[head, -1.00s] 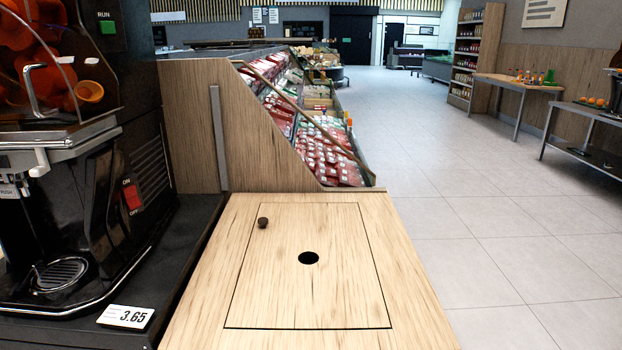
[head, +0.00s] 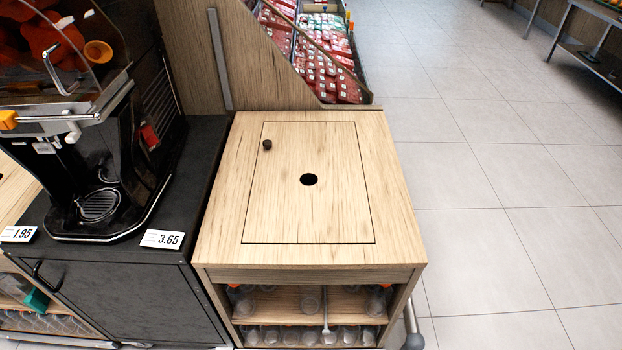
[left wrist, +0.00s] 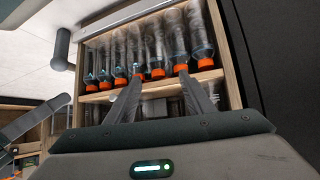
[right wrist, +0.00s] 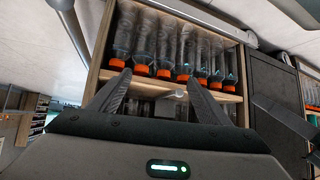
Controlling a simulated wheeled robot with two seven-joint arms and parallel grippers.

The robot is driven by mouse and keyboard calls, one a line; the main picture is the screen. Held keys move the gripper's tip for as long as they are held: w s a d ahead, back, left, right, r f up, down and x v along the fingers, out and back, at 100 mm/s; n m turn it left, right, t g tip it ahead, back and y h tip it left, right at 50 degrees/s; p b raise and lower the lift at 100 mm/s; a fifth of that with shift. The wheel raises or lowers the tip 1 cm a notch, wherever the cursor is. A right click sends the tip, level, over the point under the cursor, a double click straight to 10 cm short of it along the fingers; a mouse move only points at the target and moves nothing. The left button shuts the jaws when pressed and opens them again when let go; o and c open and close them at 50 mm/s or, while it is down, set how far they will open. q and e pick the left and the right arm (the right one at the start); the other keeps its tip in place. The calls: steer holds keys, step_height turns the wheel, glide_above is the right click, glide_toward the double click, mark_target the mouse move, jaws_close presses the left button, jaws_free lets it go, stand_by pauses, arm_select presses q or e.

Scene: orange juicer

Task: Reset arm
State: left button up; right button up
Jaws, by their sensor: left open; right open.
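My left gripper (left wrist: 160,104) shows in the left wrist view, with its two dark fingers apart and nothing between them. My right gripper (right wrist: 157,100) shows in the right wrist view, also with its fingers spread and empty. Both face the shelves of the wooden cabinet, which hold clear bottles with orange caps, seen in the left wrist view (left wrist: 150,50) and the right wrist view (right wrist: 170,45). Neither gripper visibly touches a bottle. No arm shows in the head view.
The wooden cabinet (head: 400,230) has a bare top with a round hole and a small dark knob (head: 267,145). The orange juicer (head: 90,130) stands to its left on a black counter (head: 190,180). Open tiled floor (head: 500,200) lies to the right.

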arm_select(q)
steer(key=s+a+f+g+y+p, duration=0.1)
steer(key=s+a+f+g+p, duration=0.3)
steer(key=s, duration=0.4)
step_height(320, 180, down, 3)
steer(key=shift+a+r+n+y+p, duration=0.1)
steer(key=shift+a+n+y+p, duration=0.35)
steer(key=shift+a, duration=0.25)
arm_select(e)
steer(key=s+d+f+g+h, duration=0.1)
steer(key=s+d+f+g, duration=0.3)
steer(key=s, duration=0.4)
step_height(320, 180, down, 3)
steer(key=shift+d+r+m+h, duration=0.1)
steer(key=shift+d+m+h, duration=0.3)
steer(key=shift+d, duration=0.3)
